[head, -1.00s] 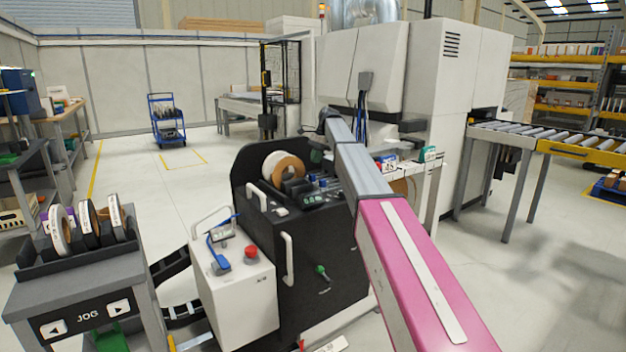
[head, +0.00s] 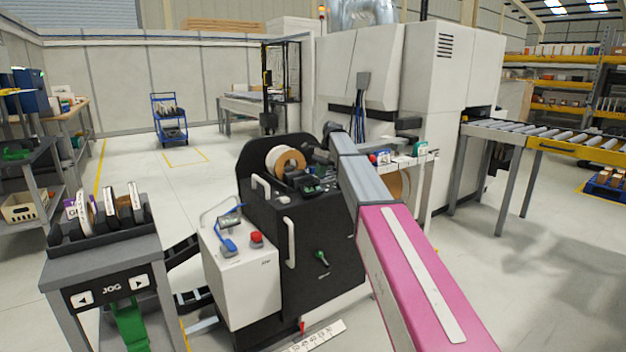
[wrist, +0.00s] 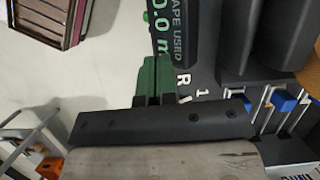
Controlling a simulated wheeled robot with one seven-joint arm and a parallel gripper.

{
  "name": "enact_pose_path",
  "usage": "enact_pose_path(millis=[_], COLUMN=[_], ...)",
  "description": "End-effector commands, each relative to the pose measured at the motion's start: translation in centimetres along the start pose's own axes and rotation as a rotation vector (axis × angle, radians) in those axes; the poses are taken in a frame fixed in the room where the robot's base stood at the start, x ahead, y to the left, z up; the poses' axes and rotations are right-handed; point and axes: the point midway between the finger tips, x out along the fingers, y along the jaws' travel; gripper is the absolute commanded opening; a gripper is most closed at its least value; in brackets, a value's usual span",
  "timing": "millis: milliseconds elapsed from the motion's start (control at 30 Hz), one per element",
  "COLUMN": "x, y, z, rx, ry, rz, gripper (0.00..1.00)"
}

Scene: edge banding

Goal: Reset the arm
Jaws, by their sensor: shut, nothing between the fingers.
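My arm reaches forward from the lower right of the head view, over the right side of the black tape unit (head: 265,218). In that view I cannot make out my fingers. In the wrist view my gripper (wrist: 154,78) shows as two green fingers pressed together, with nothing between them. The fingers point at the edge of a black display (wrist: 172,38) with green digits and the words "TAPE USED". I cannot tell if they touch it. A tape roll (head: 285,160) sits on top of the unit.
A white control box (head: 240,285) with a red button stands left of the tape unit. A JOG stand (head: 75,270) with several tape rolls is at the lower left. The large white machine (head: 440,70) and a roller conveyor (head: 560,140) are behind and right.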

Motion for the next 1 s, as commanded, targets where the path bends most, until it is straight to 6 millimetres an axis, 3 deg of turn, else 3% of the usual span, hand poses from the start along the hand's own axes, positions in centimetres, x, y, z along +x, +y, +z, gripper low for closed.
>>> enact_pose_path(millis=[267, 367, 700, 1000], x=[6.5, 9.8, 23.0, 31.0], y=[5.4, 8.4, 23.2, 36.1], z=[-1.4, -2.1, -3.1, -1.4], rx=[-0.095, -0.150, -0.442, -0.728], ry=[0.041, 0.065, 0.183, 0.272], rz=[-0.002, -0.001, 0.045, 0.129], gripper=[0.00, 0.00, 0.00, 0.00])
